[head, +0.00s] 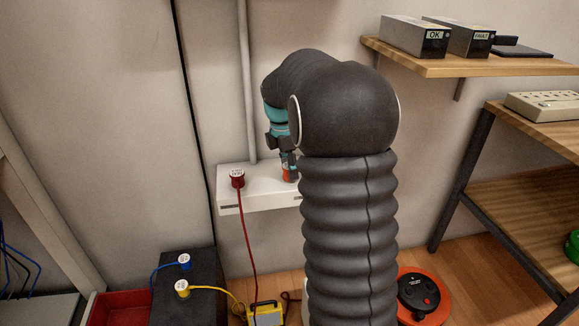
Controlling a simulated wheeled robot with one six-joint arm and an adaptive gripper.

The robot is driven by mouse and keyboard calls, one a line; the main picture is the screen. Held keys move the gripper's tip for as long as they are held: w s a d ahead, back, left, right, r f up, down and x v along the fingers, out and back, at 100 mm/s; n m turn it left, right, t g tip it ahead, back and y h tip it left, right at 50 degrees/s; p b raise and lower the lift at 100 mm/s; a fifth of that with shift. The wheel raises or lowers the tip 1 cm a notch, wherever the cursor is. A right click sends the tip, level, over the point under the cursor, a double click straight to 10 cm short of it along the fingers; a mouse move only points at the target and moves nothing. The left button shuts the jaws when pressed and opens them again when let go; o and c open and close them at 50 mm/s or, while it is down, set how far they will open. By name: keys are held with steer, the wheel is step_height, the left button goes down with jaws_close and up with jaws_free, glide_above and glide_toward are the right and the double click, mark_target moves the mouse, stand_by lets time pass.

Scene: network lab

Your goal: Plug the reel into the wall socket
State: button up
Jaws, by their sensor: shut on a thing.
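The reel (443,310), orange with a black hub, lies on the floor at the right of my arm and is partly hidden by it. The white wall socket box (258,187) is low on the wall, its right part hidden behind my arm. My gripper (289,166) is at the right of the box's visible top. It is shut on a small orange-red plug (290,174). I cannot tell whether the plug touches the box or sits in a socket. Its cord is hidden.
A red plug (237,179) stands in the box's left part, its red cord running down beside a yellow device (265,314). A black block (188,276) with blue and yellow plugs stands lower left. A wooden shelf (470,65) and a rack (520,180) are at the right.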

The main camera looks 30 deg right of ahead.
steer(key=shift+f, duration=0.15)
steer(key=o, duration=1.1)
steer(key=shift+o, duration=0.2)
step_height(320, 180, up, 12)
steer(key=a, duration=0.1)
steer(key=shift+a, duration=0.2)
